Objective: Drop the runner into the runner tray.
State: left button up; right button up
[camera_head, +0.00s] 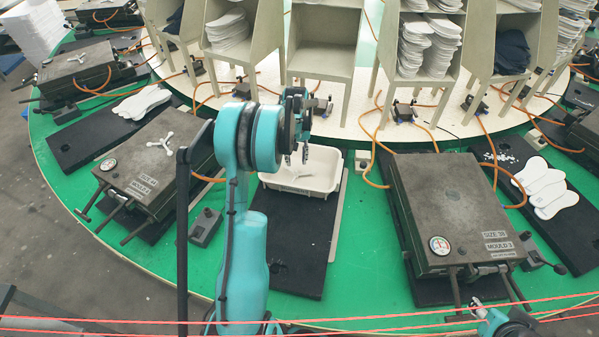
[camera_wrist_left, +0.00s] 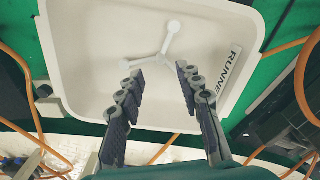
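The white runner tray (camera_head: 303,172) stands on a black plate, below my left gripper (camera_head: 297,150) in the head view. In the left wrist view the tray (camera_wrist_left: 85,40) fills most of the picture, with a RUNNER label on its right wall. My left gripper (camera_wrist_left: 160,72) is open above the tray, its fingers spread apart. A white three-armed runner (camera_wrist_left: 160,52) shows beyond the fingertips, inside the tray's outline, with no finger closed on it. Whether it rests on the tray floor cannot be told.
Another three-armed runner (camera_head: 161,143) lies on the size 40 mould (camera_head: 150,170) at the left. The size 39 mould (camera_head: 450,205) stands at the right. White insoles (camera_head: 545,187) lie farther right. Shelves (camera_head: 325,55) stand behind the tray. Orange hoses cross the green table.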

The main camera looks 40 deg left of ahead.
pick_arm(q)
jog(key=shift+r, duration=0.1)
notch_tip(320, 180, up, 12)
dwell(0.5)
jog(key=s+d+r+m+t, duration=0.2)
jog(key=s+d+r, duration=0.1)
jog(key=d, duration=0.5)
jog(key=s+d+r+m+t, duration=0.1)
jog(key=s+d+r+m, duration=0.2)
jog(key=d, duration=0.5)
jog(key=s+d+f+m+t, duration=0.4)
jog(key=s+d, duration=0.8)
jog(key=s, duration=0.1)
jog(key=shift+s+d, duration=0.25)
jog(key=shift+d, duration=0.1)
